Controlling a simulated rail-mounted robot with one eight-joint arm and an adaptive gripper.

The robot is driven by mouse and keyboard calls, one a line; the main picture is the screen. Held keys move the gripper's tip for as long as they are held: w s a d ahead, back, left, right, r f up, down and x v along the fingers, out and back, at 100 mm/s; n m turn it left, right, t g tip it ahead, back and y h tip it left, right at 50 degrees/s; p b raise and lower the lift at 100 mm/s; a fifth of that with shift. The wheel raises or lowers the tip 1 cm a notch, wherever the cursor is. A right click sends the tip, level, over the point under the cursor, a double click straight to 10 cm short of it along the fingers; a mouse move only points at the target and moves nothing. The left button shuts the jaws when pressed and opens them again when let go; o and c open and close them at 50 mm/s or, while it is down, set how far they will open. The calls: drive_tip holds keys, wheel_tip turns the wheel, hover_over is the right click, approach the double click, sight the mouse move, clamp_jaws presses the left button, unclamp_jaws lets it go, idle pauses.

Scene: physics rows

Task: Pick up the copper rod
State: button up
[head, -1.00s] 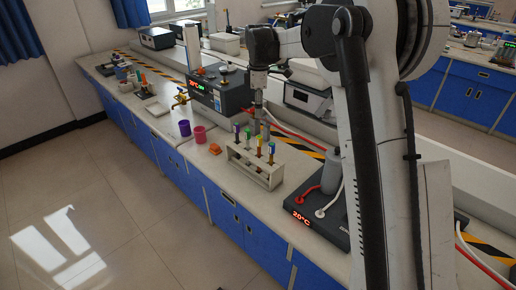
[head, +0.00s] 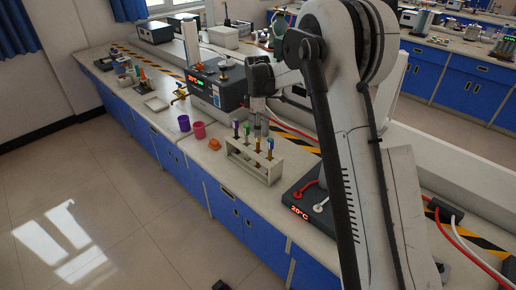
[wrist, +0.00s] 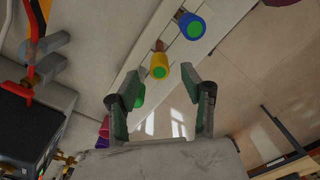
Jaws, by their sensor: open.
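A white rack (head: 240,165) on the bench holds several upright rods with coloured caps; the rack also shows in the wrist view (wrist: 208,38). In the wrist view, a copper-brown shaft (wrist: 160,46) shows at a yellow cap with a green end (wrist: 159,66); I take this as the copper rod. My gripper (wrist: 163,84) is open and empty, its fingers apart on either side below the yellow cap in the picture. A blue cap (wrist: 191,27) is up and right, and a green cap (wrist: 139,97) is partly behind the left finger. In the head view, my gripper (head: 261,130) is close above the rack.
A hotplate reading 20°C (head: 300,208) stands right of the rack, partly hidden by my arm.

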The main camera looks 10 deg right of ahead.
drive_tip(key=shift+d+f+p, duration=0.1)
drive_tip(key=shift+f+p, duration=0.25)
drive_tip(key=shift+f, duration=1.55)
drive_tip(key=shift+c, duration=0.5)
clamp_jaws()
